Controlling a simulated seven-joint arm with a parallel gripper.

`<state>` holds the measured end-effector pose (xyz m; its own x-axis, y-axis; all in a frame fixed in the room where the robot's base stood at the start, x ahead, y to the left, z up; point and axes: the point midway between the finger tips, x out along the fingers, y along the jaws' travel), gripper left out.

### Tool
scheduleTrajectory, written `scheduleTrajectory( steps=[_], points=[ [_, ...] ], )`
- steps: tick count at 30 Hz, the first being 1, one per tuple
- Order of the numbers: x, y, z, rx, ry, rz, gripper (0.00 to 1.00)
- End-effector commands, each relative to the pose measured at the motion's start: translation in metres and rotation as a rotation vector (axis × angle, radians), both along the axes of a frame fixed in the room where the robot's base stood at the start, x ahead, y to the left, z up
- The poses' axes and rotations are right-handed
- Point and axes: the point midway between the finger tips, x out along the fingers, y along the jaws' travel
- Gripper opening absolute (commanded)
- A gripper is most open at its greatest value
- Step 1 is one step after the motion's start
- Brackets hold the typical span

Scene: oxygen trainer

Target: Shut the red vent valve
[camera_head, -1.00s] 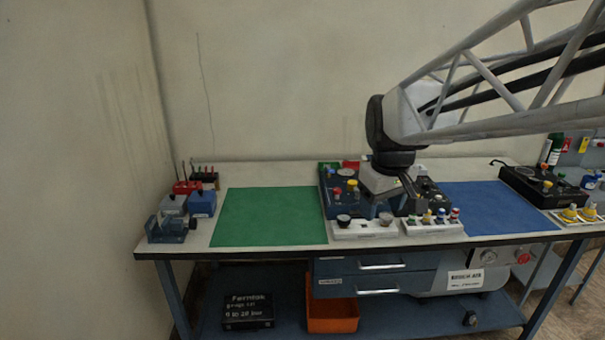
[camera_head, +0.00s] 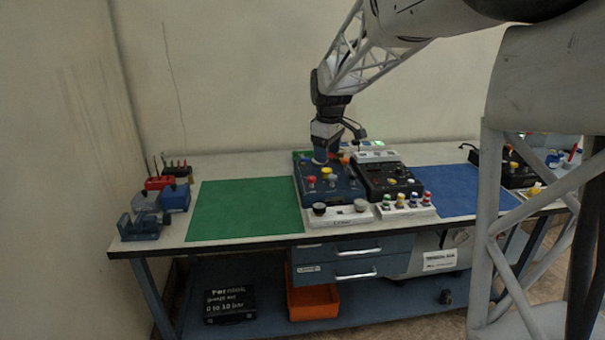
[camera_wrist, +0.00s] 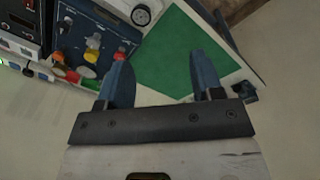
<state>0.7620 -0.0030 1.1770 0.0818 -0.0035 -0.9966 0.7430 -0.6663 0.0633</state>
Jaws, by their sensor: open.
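The dark blue trainer panel (camera_head: 343,192) stands mid-bench and carries small red and yellow parts. A red knob (camera_head: 311,180) sits at its left, with another red part (camera_head: 332,180) to its right. I cannot tell which is the vent valve. In the wrist view the panel (camera_wrist: 72,38) is at upper left, with a red part (camera_wrist: 121,54) beside the left finger and another red piece (camera_wrist: 70,76) lower left. My gripper (camera_head: 320,157) is above the panel's back part. In the wrist view my gripper (camera_wrist: 163,75) is open, with nothing between its fingers.
A yellow knob (camera_head: 327,171) stands close to the red ones. A black panel (camera_head: 388,182) adjoins on the right. White gauge and button strips (camera_head: 340,219) lie in front. The green mat (camera_head: 245,208) and blue mat (camera_head: 455,193) are clear.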

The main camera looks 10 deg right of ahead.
Motion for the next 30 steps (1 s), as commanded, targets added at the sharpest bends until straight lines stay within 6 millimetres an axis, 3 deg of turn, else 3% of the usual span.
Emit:
scheduleTrajectory(
  steps=[18, 24, 30],
  points=[
    [0.145, 0.001, -0.069, -0.014, 0.052, 0.284, 0.6],
    [0.186, 0.002, -0.098, -0.015, 0.069, 0.374, 0.6],
    [0.214, 0.002, -0.12, -0.015, 0.077, 0.44, 0.6]
  ],
)
